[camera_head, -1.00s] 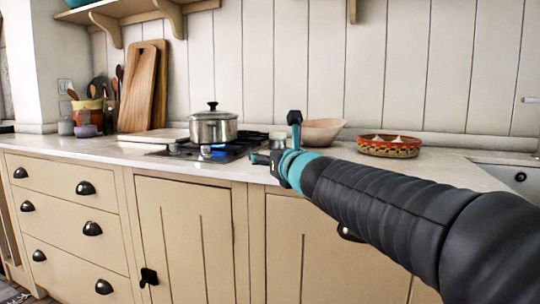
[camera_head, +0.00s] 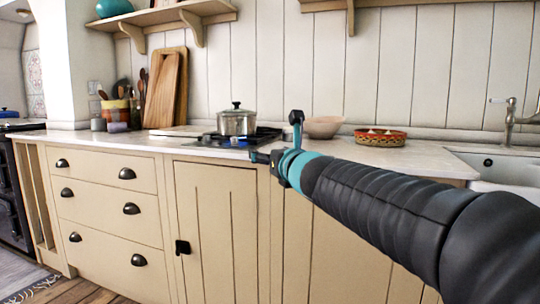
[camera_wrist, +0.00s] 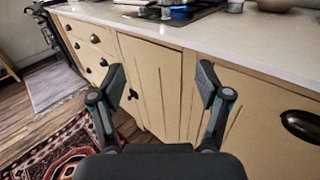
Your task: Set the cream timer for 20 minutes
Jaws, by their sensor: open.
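My gripper (camera_head: 278,137) is open and empty, held out in front of the counter. In the wrist view its two fingers (camera_wrist: 161,80) are spread apart, with cabinet doors beyond them. I cannot make out a cream timer for certain. A small pale round object (camera_wrist: 234,5) stands on the counter beside the hob at the top of the wrist view, cut by the frame edge. I cannot tell whether it is the timer. In the head view my gripper is in front of that part of the counter.
A lidded steel pot (camera_head: 236,122) sits on the hob (camera_head: 262,138) with a blue flame. A pale bowl (camera_head: 322,127) and a patterned basket (camera_head: 379,138) stand to the right, before the sink (camera_head: 500,172). Cutting boards (camera_head: 165,90) lean at left. A rug (camera_wrist: 55,150) lies on the floor.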

